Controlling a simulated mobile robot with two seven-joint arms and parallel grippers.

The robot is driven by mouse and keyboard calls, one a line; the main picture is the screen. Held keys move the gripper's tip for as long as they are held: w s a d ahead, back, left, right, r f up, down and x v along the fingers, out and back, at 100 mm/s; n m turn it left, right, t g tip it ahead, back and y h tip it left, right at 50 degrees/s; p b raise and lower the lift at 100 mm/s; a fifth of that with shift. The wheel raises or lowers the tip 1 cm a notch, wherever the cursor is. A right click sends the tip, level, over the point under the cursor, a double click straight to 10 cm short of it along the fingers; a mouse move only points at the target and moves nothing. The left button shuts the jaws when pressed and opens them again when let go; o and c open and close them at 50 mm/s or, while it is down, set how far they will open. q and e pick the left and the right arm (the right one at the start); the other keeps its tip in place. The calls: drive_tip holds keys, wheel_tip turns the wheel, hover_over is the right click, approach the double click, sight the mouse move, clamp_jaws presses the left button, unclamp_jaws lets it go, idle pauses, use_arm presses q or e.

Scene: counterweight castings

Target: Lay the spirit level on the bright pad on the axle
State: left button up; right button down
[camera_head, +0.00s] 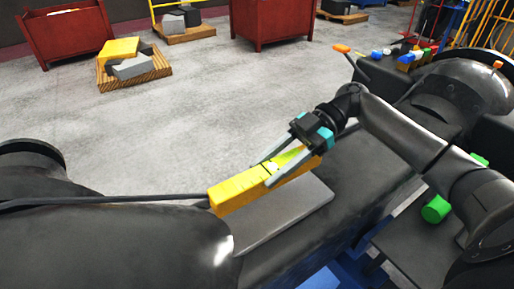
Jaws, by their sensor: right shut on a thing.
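The spirit level is a yellow bar (236,191) with a pale green vial near its middle. My right gripper (270,171) is shut on the yellow level, its grey fingers reaching down along it from the right. The bright pad (290,215) is a flat light-grey plate on the dark axle (350,190). The level is over the pad's far left edge; I cannot tell whether it touches the pad. Its right end is partly hidden by the gripper. My left gripper is not in view.
Dark rounded castings fill the near left (110,245) and the far right. A bench (385,75) at the upper right holds small coloured items. A green cylinder (436,209) lies at right. Red bins (65,35) and a loaded pallet (134,72) stand on the open concrete floor.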

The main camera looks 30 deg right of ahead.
drive_tip(key=shift+s+r, duration=0.1)
drive_tip(key=shift+s, duration=0.05)
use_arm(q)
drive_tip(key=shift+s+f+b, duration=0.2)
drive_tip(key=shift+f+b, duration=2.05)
use_arm(e)
drive_tip(key=shift+f, duration=2.65)
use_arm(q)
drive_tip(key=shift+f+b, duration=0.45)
use_arm(e)
drive_tip(key=shift+f, duration=0.45)
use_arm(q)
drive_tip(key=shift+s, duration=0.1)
use_arm(e)
drive_tip(key=shift+c, duration=1.4)
unclamp_jaws()
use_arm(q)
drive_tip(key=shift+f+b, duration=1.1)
use_arm(e)
drive_tip(key=v, duration=1.5)
drive_tip(key=shift+d, duration=0.2)
